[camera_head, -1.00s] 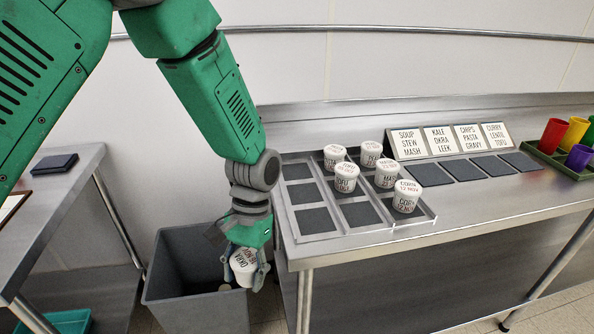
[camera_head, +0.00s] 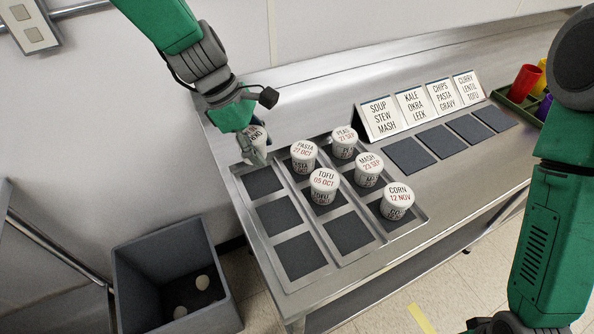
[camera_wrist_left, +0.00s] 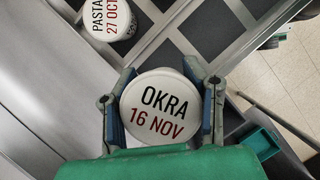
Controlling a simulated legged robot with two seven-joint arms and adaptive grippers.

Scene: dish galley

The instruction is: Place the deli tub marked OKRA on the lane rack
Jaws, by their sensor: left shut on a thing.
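The OKRA tub (camera_wrist_left: 160,108) is white with a lid reading OKRA 16 NOV. My left gripper (camera_head: 254,148) is shut on it, with a finger on each side of the lid in the left wrist view. In the head view the tub (camera_head: 258,137) is partly hidden by the gripper, near the far end of the rack's left lane. I cannot tell its exact height. The lane rack (camera_head: 303,284) has three lanes of dark pads. The left lane shows no tubs. My right arm is at the right edge, its gripper out of view.
The PASTA tub (camera_head: 304,157) and TOFU tub (camera_head: 324,187) stand in the middle lane. PEAS (camera_head: 344,142), MASH (camera_head: 369,170) and CORN (camera_head: 397,203) tubs fill the right lane. Label cards (camera_head: 380,119) stand behind. A grey bin (camera_head: 138,285) is on the floor at left.

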